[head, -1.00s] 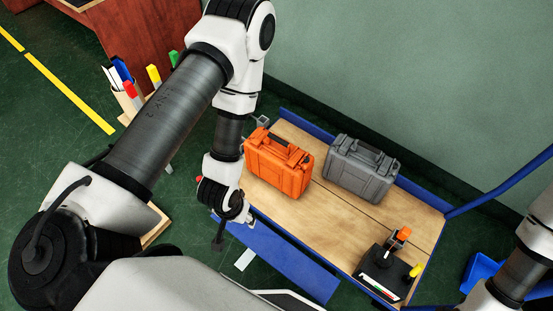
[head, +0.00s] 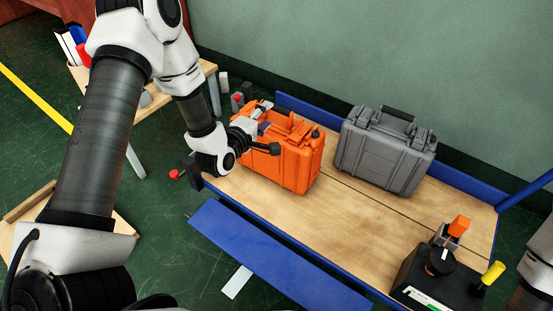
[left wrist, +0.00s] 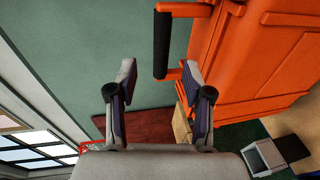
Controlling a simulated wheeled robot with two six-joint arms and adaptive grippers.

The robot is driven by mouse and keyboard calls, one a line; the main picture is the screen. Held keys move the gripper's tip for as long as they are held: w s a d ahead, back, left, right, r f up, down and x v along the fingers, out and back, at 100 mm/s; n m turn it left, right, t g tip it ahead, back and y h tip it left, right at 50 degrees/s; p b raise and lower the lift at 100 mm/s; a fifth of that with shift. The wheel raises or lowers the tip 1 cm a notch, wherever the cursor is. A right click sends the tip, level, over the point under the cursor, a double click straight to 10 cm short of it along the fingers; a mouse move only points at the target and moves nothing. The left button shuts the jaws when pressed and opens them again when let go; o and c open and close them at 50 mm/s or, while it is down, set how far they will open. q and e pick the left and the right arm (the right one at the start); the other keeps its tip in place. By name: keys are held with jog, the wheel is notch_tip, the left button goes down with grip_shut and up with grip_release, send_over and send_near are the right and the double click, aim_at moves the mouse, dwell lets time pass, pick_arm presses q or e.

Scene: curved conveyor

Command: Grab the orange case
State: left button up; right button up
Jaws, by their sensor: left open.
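The orange case (head: 287,165) stands upright on the left part of the wooden cart deck (head: 340,215). My left gripper (head: 268,130) is at its upper left, in front of part of its top. In the left wrist view the case (left wrist: 255,75) fills the upper right. Its handle with a dark grip (left wrist: 162,45) lies between the lines of my two open fingers (left wrist: 160,77), just beyond the tips. Nothing is held. I cannot tell whether a finger touches the case. Only a link of my right arm shows at the right edge; its gripper is out of view.
A grey case (head: 385,155) stands right of the orange one, with a gap between. A black box (head: 432,278) with orange and yellow parts sits at the cart's front right. Blue rims edge the cart, and a green wall (head: 350,50) is behind. The middle deck is clear.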

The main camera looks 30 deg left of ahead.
aim_at(274, 109)
pick_arm(q)
jog(key=w+b, duration=0.1)
jog(key=w, duration=0.1)
jog(key=w+f+b, duration=0.1)
jog(key=w, duration=0.1)
jog(key=w+b, duration=0.1)
jog(key=w, duration=0.1)
jog(key=shift+w+f, duration=0.15)
jog(key=shift+f, duration=0.15)
jog(key=shift+r, duration=0.1)
grip_shut()
jog(key=shift+w+r, duration=0.1)
